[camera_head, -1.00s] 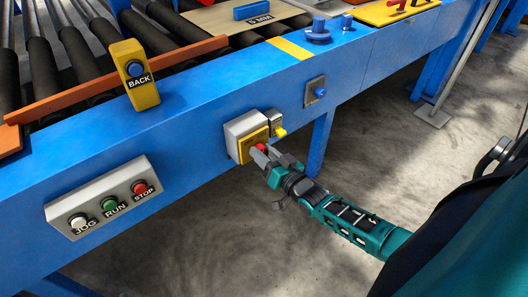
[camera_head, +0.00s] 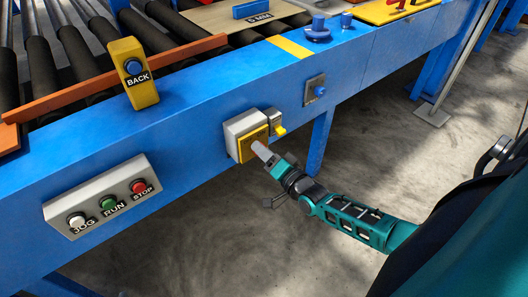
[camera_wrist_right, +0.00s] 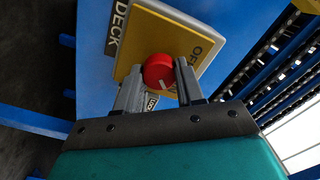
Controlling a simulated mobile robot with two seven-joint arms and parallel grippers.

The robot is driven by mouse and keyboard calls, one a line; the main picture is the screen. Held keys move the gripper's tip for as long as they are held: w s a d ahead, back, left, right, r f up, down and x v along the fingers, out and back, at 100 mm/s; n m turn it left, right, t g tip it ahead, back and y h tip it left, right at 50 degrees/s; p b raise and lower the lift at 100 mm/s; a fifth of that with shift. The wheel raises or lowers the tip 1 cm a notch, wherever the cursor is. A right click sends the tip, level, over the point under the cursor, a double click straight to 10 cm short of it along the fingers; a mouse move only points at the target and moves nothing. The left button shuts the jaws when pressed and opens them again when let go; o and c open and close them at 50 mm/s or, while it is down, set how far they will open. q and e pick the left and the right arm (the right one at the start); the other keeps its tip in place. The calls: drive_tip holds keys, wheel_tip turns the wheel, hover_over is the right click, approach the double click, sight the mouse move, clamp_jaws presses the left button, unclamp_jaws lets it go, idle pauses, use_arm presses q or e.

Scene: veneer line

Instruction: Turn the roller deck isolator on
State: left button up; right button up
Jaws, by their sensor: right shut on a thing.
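The roller deck isolator is a grey box with a yellow face plate (camera_head: 246,142) on the front of the blue beam. The fingers hide the knob in the head view. My left gripper is not in view.
A grey panel with JOG, RUN and STOP buttons (camera_head: 104,195) is left of the isolator. A yellow BACK button box (camera_head: 134,74) stands above. A small yellow knob (camera_head: 280,130) sits close beside the isolator. A blue knob plate (camera_head: 316,90) is further right.

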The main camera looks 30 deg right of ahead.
idle(0.4)
drive_tip(key=o, duration=0.8)
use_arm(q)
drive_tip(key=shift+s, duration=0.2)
use_arm(e)
drive_tip(key=shift+o, duration=1.2)
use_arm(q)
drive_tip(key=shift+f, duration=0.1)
use_arm(e)
drive_tip(key=shift+s, duration=0.1)
use_arm(q)
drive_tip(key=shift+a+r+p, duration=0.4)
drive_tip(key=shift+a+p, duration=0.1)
drive_tip(key=shift+p, duration=0.45)
use_arm(e)
drive_tip(key=s+d, duration=0.1)
drive_tip(key=s, duration=1.1)
drive_tip(key=shift+s, duration=0.35)
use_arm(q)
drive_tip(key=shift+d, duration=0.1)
